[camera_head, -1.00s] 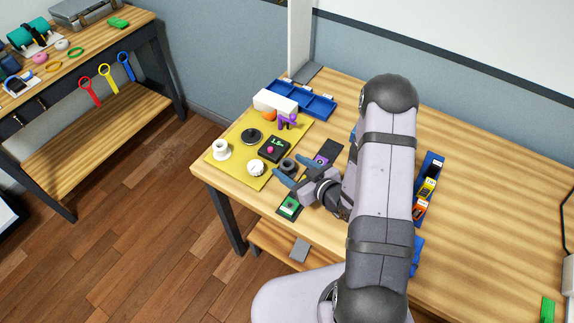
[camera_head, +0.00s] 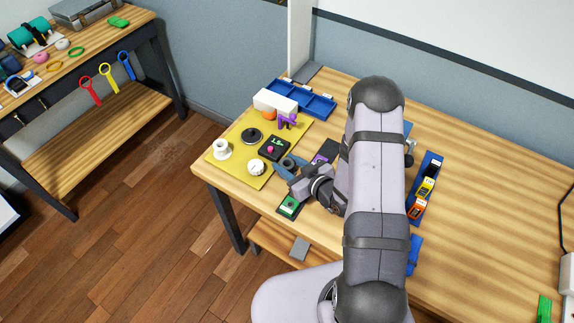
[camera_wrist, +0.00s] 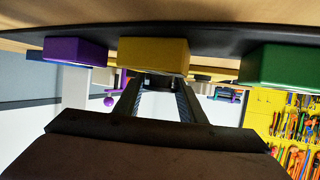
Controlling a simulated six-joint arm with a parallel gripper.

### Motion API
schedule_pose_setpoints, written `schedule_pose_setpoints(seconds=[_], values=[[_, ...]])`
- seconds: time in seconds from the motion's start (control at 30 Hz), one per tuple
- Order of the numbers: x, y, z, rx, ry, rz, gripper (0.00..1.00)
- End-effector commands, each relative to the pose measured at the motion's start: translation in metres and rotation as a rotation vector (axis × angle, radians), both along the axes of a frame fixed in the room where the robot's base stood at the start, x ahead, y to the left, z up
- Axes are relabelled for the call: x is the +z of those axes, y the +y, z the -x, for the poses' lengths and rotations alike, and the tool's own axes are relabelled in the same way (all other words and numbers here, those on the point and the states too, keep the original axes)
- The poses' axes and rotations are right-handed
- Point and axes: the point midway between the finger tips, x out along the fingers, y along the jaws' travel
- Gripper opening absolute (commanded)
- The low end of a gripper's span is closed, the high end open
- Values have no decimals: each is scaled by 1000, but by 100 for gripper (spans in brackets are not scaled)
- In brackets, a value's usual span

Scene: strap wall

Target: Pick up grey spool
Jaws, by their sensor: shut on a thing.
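My gripper (camera_head: 284,169) is low over the table at the right edge of the yellow mat (camera_head: 266,182). Its blue fingers are shut on the dark grey spool (camera_head: 288,162), seen partly behind them. In the wrist view, the two fingers (camera_wrist: 158,100) reach forward, and a dark rounded part of the spool (camera_wrist: 158,82) shows between their tips. The wrist view does not show clearly whether the spool is off the surface.
The mat also holds a white spool (camera_head: 221,149), a black round piece (camera_head: 252,135), a white ball (camera_head: 256,167) and a black box (camera_head: 274,148). A blue tray (camera_head: 316,105) lies behind. Purple, yellow and green blocks (camera_wrist: 153,56) stand close in the wrist view.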

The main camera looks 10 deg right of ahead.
Motion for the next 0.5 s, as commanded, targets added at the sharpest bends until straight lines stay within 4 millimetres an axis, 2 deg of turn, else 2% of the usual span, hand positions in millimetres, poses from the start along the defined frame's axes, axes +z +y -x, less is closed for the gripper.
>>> schedule_pose_setpoints(seconds=[0.27,0.5], values=[[8,0,-1,0,-2,0,15],[25,0,-1,1,-3,1,15]])
